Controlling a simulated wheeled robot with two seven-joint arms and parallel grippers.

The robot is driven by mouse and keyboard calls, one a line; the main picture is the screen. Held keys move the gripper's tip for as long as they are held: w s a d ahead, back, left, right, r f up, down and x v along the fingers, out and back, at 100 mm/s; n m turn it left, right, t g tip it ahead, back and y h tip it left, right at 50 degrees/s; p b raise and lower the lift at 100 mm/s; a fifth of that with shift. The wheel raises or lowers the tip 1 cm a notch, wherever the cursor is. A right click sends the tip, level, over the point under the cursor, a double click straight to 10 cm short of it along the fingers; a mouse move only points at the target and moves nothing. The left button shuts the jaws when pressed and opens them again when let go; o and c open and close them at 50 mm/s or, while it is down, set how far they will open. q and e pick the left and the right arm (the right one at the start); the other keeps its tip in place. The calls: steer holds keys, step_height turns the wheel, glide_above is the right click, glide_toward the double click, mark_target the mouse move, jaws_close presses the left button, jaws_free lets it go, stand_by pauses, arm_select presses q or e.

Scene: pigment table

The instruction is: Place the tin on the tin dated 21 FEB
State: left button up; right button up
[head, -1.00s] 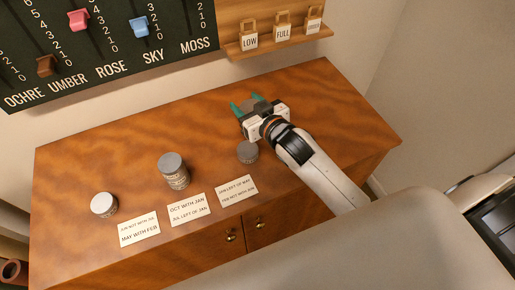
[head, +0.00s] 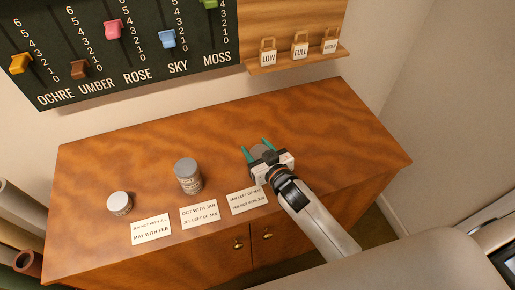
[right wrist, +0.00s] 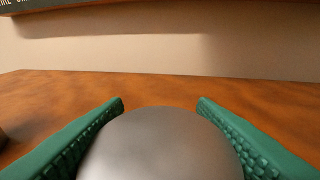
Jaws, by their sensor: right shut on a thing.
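My right gripper (head: 259,150) is shut on a grey round tin (head: 260,152); its smooth top fills the space between the green fingers in the right wrist view (right wrist: 160,150). It is at the spot behind the right-hand card where a tin stood earlier. That lower tin is hidden now, so I cannot tell whether the tins touch. A short pale-topped tin (head: 119,203) stands at the left. A taller grey stack of tins (head: 188,177) stands in the middle. The dates are too small to read. My left gripper is not in view.
Three clue cards lie along the front of the wooden cabinet top (head: 315,115): left (head: 151,229), middle (head: 199,214) and right (head: 248,201). A slider board (head: 115,50) and a shelf with tags (head: 300,55) are on the wall behind. The back and right of the top are clear.

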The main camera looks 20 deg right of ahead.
steer(key=shift+f, duration=0.15)
steer(key=o, duration=0.7)
steer(key=shift+o, duration=1.4)
steer(key=shift+r, duration=0.25)
steer(key=shift+s, duration=0.35)
steer(key=b+v, duration=0.1)
steer(key=v, duration=1)
steer(key=shift+s, duration=0.2)
